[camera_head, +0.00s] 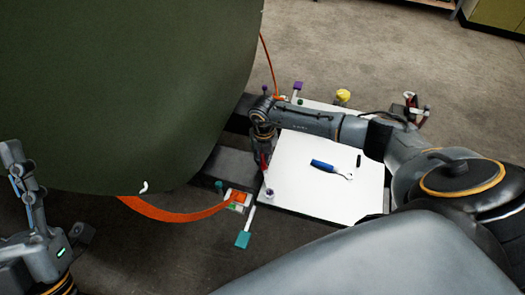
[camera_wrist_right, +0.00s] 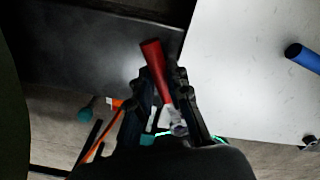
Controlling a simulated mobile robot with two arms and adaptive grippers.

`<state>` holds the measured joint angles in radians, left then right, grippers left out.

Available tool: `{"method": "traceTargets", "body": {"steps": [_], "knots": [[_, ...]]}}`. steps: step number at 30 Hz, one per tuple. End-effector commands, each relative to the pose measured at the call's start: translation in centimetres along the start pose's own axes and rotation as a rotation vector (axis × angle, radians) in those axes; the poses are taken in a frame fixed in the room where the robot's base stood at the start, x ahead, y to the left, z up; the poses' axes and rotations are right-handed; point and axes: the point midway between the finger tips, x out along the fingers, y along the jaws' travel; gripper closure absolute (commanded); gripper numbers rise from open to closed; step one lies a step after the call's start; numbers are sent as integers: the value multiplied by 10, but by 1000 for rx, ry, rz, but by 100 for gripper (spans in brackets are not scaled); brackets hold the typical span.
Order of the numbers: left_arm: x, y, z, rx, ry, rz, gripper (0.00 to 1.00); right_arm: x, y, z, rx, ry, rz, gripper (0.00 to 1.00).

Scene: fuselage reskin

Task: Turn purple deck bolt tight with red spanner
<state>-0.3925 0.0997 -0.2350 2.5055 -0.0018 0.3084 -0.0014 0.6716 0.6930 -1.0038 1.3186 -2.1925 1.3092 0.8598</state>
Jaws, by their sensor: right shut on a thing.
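My right gripper (camera_head: 263,152) is shut on the red spanner (camera_head: 263,164), at the left edge of the white board. In the right wrist view the spanner's red handle (camera_wrist_right: 153,58) sticks out past the fingers (camera_wrist_right: 164,88), and its grey head lies between them nearer the palm. A small pale purple piece (camera_head: 269,193), perhaps the purple deck bolt, is at the board's left edge just below the gripper. I cannot tell whether the spanner touches it. My left gripper (camera_head: 22,180) is at the far left, apart from these things; its jaws are unclear.
A blue-handled tool (camera_head: 323,165) lies on the white board (camera_head: 310,195). A teal-handled tool (camera_head: 243,239) and an orange strap (camera_head: 175,213) are near the front. The large green fuselage panel (camera_head: 130,80) fills the upper left. A purple-topped item (camera_head: 298,87) and yellow item (camera_head: 343,95) are behind.

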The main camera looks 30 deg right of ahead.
Motion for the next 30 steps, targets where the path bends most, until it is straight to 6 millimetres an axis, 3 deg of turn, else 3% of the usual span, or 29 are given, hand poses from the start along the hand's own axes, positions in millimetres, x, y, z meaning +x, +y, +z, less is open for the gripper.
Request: {"method": "traceTargets", "body": {"steps": [2,6,30], "knots": [[-4,1,21,-5,-72,2,66,-2,0,0,0,-1,0,100],[-7,0,34,-1,-129,0,66,-3,0,0,0,-1,0,100],[-10,5,53,-14,-271,7,66,-9,0,0,0,-1,0,100]]}}
